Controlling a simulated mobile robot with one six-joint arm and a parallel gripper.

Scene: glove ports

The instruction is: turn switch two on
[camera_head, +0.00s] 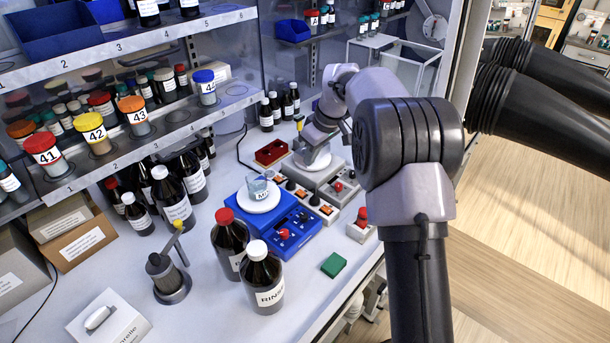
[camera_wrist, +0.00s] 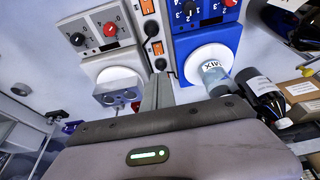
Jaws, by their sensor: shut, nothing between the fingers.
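A strip of small switches, black knobs beside orange plates, runs between the two stirrer units. In the head view one orange plate (camera_head: 302,194) and a black knob (camera_head: 314,201) show clearly. In the wrist view I see two orange plates (camera_wrist: 152,48) and black knobs (camera_wrist: 151,28). I cannot read which is switch two or its setting. My gripper (camera_wrist: 158,82) is shut and empty, its fingers pointing toward the near end of the strip in the wrist view. In the head view my wrist (camera_head: 318,130) is above the back of the grey unit; the fingertips are hard to make out.
The blue stirrer (camera_wrist: 212,38) holds a beaker marked MIX (camera_wrist: 215,72). The grey unit (camera_wrist: 92,20) with a red knob stands opposite. Brown bottles (camera_head: 262,275), a red-knobbed box (camera_head: 361,225) and a green block (camera_head: 333,265) stand nearby. A shelf (camera_head: 150,150) is at left.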

